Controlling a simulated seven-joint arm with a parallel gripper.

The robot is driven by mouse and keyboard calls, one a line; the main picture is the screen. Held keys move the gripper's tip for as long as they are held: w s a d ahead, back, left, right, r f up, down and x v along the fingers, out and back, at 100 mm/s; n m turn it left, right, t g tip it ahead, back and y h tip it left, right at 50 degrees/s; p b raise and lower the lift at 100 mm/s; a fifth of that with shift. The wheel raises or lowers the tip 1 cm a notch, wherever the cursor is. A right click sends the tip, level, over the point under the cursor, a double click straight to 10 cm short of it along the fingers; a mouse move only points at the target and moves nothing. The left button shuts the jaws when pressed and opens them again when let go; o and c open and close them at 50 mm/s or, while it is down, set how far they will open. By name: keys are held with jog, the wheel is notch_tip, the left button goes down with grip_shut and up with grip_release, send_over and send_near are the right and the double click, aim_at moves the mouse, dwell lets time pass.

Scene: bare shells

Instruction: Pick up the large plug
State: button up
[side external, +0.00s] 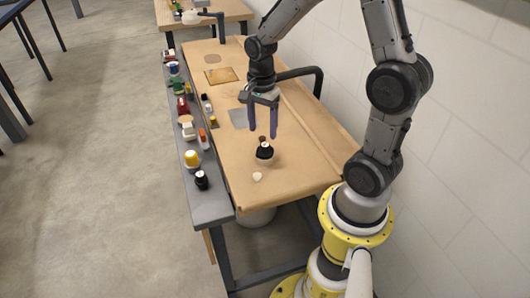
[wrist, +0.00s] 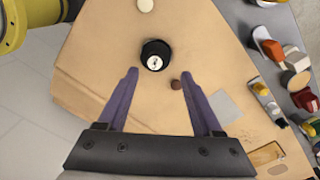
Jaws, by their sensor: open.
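A black round piece with a white top, which looks like the large plug, stands on the brown work table in the side view (side external: 264,152). It shows in the wrist view (wrist: 155,55) just beyond the fingertips, roughly midway between their lines. My gripper (side external: 262,138) points down above the table close to this piece, with its two purple fingers apart. In the wrist view my gripper (wrist: 160,72) is open with nothing held between the fingers. I cannot tell the exact height of the fingertips over the table.
A small brown piece (wrist: 176,84) lies near the right finger. A small white piece (side external: 257,177) lies nearer the table's front edge. A grey shelf (side external: 211,205) along the left carries several coloured objects. A grey square (side external: 239,118) and a tan square (side external: 220,75) lie farther back.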

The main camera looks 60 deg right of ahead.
aim_at(266, 145)
jog(key=shift+s+a+f, duration=0.1)
jog(key=shift+s+f, duration=0.15)
jog(key=shift+f, duration=1.15)
jog(key=shift+s+a+f, duration=0.1)
jog(key=shift+s+f, duration=0.1)
jog(key=shift+f, duration=1.15)
jog(key=shift+s, duration=0.1)
grip_shut()
